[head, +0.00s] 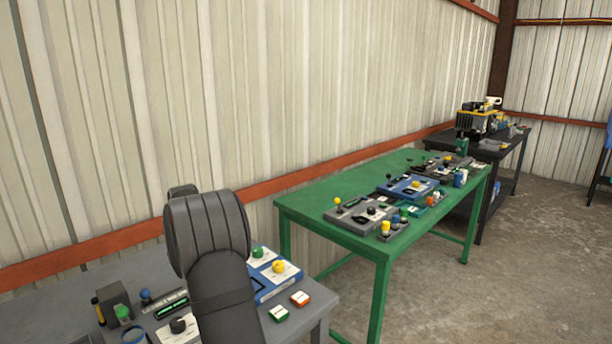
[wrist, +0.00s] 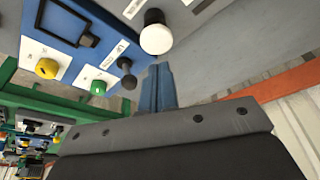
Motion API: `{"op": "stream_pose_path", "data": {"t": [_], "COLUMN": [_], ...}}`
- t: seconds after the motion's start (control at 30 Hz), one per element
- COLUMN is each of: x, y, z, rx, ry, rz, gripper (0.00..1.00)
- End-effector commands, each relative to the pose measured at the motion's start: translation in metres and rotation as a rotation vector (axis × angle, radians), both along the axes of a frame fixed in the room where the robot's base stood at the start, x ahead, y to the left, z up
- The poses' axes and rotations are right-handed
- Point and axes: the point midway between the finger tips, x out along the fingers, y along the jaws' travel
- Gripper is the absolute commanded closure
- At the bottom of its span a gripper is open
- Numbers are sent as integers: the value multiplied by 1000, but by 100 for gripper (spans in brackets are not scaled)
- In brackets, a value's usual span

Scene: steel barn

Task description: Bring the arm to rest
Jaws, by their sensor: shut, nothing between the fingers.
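My gripper (wrist: 157,72) shows in the wrist view as two blue fingers pressed together, with nothing between them. Its tips point toward a white round knob (wrist: 156,34) and a black knob (wrist: 129,80); whether they touch either cannot be told. In the head view my dark arm (head: 212,250) rises over the near grey table (head: 318,305) and hides part of it. The gripper itself cannot be made out there.
A blue-edged panel (head: 262,291) with a yellow knob (head: 279,267) and a green knob (head: 257,252) lies beside my arm. Small green and orange blocks (head: 300,299) lie near the table edge. A green table (head: 340,235) with control boxes stands further right. A ribbed wall runs behind.

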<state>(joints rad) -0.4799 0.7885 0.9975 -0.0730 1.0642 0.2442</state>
Motion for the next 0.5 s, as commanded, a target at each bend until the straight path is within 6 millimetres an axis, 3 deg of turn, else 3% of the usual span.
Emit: {"op": "stream_pose_path", "data": {"t": [0.2, 0.5], "x": [0, 0], "y": [0, 0], "z": [-28, -36], "rx": [-1, 0], "ry": [2, -1], "rz": [0, 0], "gripper": [100, 100]}}
